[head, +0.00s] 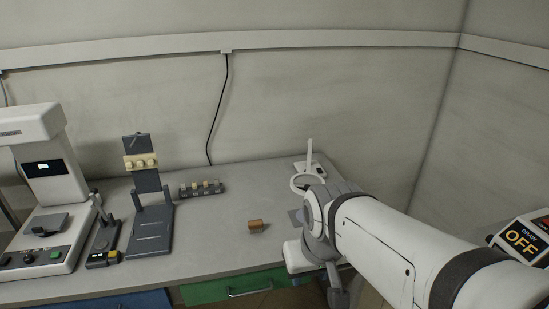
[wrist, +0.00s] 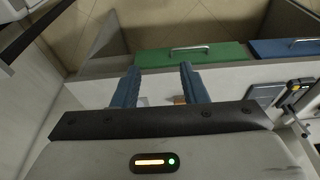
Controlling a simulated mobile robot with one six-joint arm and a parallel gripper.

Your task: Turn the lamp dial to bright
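A white ring-shaped fixture with an upright post, which looks like the lamp (head: 309,166), stands at the back right of the bench in the head view. My arm covers part of its front, and I cannot make out a dial or its setting. My gripper (wrist: 160,70) shows in the wrist view with its two blue fingers apart and nothing held between them. The fingers point toward the bench's front edge and the floor. In the head view my wrist is in front of the lamp, and the fingers cannot be made out clearly.
A small brown block (head: 256,225) lies on the bench (head: 215,245), left of my wrist. A grey stand with cream knobs (head: 141,161), a small rack (head: 202,188) and a white instrument (head: 43,190) stand left.

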